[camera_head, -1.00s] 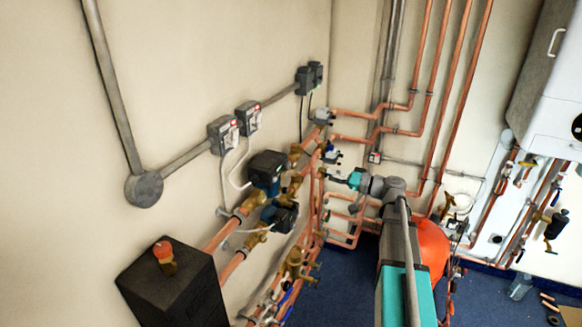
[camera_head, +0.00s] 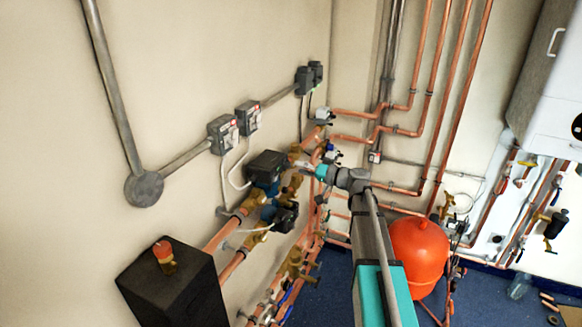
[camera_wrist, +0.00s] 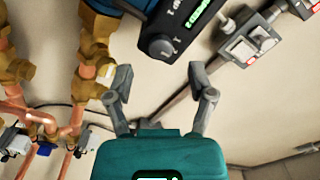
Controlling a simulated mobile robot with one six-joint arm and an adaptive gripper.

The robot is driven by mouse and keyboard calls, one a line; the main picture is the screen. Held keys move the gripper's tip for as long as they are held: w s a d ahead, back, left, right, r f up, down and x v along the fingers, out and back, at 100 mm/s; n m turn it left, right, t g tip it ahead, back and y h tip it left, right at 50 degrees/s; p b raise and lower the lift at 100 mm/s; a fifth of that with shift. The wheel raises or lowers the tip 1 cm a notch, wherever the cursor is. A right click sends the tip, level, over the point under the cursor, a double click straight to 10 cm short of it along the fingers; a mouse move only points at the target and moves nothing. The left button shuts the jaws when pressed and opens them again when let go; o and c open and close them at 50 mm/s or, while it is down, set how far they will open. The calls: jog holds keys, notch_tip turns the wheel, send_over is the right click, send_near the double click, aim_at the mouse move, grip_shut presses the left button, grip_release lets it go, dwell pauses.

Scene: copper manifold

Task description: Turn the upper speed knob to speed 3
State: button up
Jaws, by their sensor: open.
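The upper pump (camera_head: 267,166) is a dark box on a blue body, mounted in the copper pipework along the left wall. My gripper (camera_wrist: 160,76) is open and empty. In the wrist view the knob appears between and just beyond the fingertips, apart from them. In the head view my gripper (camera_head: 304,165) is just right of the upper pump; the knob is not discernible there.
A lower pump (camera_head: 281,214) sits just below the upper one. Brass fittings (camera_wrist: 98,50) and copper pipes lie close left of my fingers in the wrist view. Grey switch boxes (camera_head: 223,134) are on the wall above. A red tank (camera_head: 419,257) stands right of my arm.

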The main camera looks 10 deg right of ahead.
aim_at(290, 166)
jog(key=shift+x, duration=1.7)
grip_shut()
